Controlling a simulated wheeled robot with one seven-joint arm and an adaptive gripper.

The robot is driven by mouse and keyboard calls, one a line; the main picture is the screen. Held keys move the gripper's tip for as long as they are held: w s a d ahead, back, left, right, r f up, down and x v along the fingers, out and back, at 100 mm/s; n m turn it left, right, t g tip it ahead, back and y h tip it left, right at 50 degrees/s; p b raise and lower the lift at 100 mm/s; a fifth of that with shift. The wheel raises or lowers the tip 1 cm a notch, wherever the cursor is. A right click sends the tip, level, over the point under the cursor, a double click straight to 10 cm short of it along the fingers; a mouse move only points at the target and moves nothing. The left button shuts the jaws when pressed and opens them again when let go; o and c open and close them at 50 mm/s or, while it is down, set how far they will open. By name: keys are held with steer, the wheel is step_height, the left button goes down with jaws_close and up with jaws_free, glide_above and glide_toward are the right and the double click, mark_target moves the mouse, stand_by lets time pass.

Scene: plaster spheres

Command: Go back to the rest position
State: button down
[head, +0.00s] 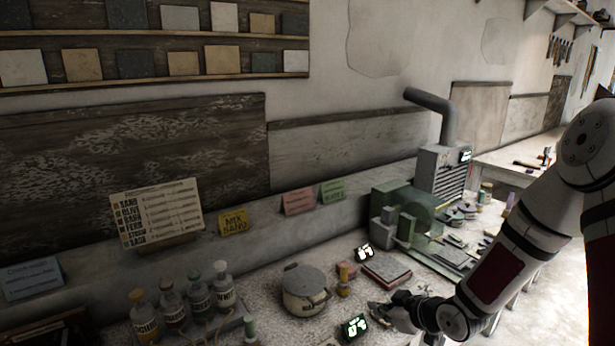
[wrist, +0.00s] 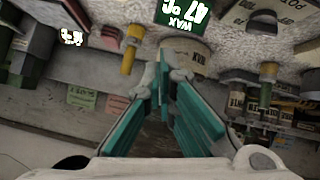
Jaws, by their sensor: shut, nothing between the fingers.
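My gripper (head: 382,312) hangs over the workbench at the lower right of the head view, at the end of my arm. In the wrist view its teal fingers (wrist: 166,76) come together at the tips, with nothing held between them. The wrist picture looks upside down, with the bench at the top. A pale lidded pot (head: 305,291) stands left of my gripper on the bench. A dark card with bright markings (head: 355,326) stands close to my gripper; the wrist view shows a green card reading WAX (wrist: 180,12).
Several corked bottles (head: 172,305) stand at the front left. A green and grey machine (head: 400,215) with a pipe stands at the back. Open floor shows at the far right.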

steer(key=s+d+r+m+g+h, duration=0.1)
steer(key=s+d+r+m+h, duration=0.3)
steer(key=r, duration=0.6)
steer(key=s+d+r+g+h, duration=0.15)
steer(key=s+r, duration=0.35)
steer(key=r, duration=0.5)
steer(key=s+a+r+m, duration=0.2)
steer(key=s+r, duration=0.2)
steer(key=s, duration=0.7)
steer(key=s+a+r+m, duration=0.2)
steer(key=s+r, duration=0.3)
steer(key=s, duration=0.5)
steer(key=shift+s+r+m+g, duration=0.35)
steer(key=shift+m+g, duration=0.1)
steer(key=shift+m, duration=0.25)
steer(key=shift+a, duration=0.1)
